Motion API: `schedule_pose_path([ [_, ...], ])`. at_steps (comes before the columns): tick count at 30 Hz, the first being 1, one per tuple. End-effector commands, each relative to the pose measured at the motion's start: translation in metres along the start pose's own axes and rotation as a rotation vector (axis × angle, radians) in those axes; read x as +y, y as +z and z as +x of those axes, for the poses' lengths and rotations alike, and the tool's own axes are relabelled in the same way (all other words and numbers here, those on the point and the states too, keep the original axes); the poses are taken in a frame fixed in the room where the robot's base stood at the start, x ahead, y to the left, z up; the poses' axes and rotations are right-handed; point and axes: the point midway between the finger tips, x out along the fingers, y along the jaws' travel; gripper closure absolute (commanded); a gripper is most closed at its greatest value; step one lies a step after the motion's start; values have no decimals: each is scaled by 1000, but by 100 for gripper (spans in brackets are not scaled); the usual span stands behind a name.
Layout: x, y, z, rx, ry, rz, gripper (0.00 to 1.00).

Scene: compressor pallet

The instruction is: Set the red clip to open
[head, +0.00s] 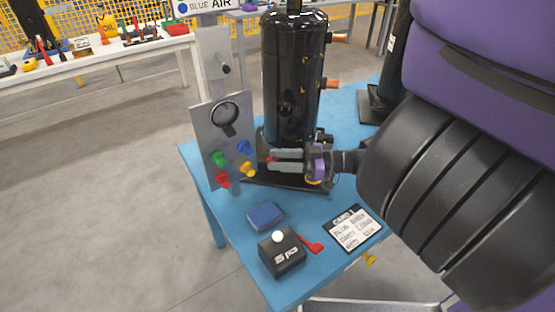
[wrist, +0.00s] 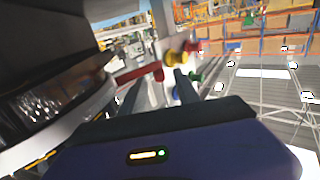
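A grey upright panel (head: 208,122) carries small coloured clips: green (head: 217,158), blue (head: 244,147), yellow (head: 248,169) and the red clip (head: 222,180) at the lower left. In the wrist view a red knob (wrist: 191,46) shows beside a yellow one, beyond the fingers. I cannot tell the red clip's setting. My gripper (head: 271,159) points left towards the panel, to the right of the clips and apart from the red one. Its two fingers are apart. A red bar (wrist: 140,74) shows near the left finger in the wrist view; I cannot tell what it belongs to.
A black compressor tank (head: 292,80) stands behind my gripper on the blue table (head: 214,206). In front lie a blue block (head: 264,215), a black box with a white knob (head: 282,256), a red handle (head: 311,243) and a label card (head: 352,229). Floor left is clear.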

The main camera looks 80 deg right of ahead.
Motion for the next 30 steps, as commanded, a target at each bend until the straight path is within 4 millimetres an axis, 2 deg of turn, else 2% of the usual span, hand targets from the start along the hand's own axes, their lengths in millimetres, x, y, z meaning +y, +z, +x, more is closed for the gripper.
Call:
schedule_pose_path([
  [9,1,1,-50,-3,3,-1,62],
  [15,1,1,-71,-2,2,0,62],
  [30,0,0,-75,-1,1,0,62],
])
